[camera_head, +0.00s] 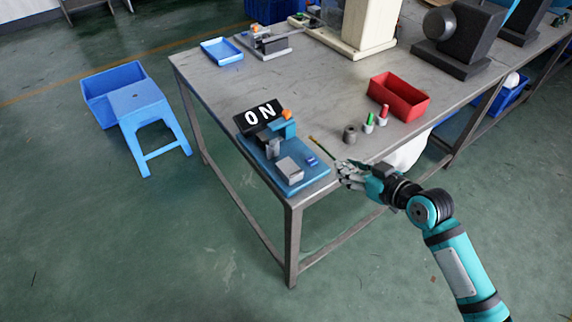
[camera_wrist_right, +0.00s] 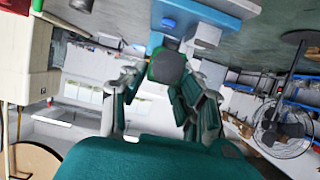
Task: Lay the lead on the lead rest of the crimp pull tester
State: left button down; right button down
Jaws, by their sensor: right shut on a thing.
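The crimp pull tester has a blue base (camera_head: 262,160) at the near left corner of the table, with a black "ON" display (camera_head: 259,117). A grey block (camera_head: 289,169) and a small blue piece (camera_head: 312,160) sit at its front; I cannot tell which part is the lead rest. My right gripper (camera_head: 342,168) is shut on the thin lead (camera_head: 321,147), just right of the tester. The lead points up and left from the fingers, apart from the tester. In the right wrist view, a dark round end (camera_wrist_right: 168,68) shows between the fingers (camera_wrist_right: 160,95). My left gripper is out of view.
A grey ring-shaped part (camera_head: 350,134), small red- and green-topped bottles (camera_head: 368,123) and a red bin (camera_head: 399,97) lie right of the tester. A blue tray (camera_head: 222,51) is at the back left. A blue stool (camera_head: 146,110) stands left of the table. The table middle is clear.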

jog(key=shift+w+a, duration=0.2)
jog(key=shift+w, duration=0.25)
jog(key=p, duration=0.3)
send_over(290, 168)
jog(key=shift+f, duration=0.65)
jog(key=shift+a+f, duration=0.1)
jog(key=shift+f, duration=1.75)
jog(key=c, duration=1.5)
grip_release()
jog(key=shift+f, duration=0.15)
jog(key=o, duration=0.5)
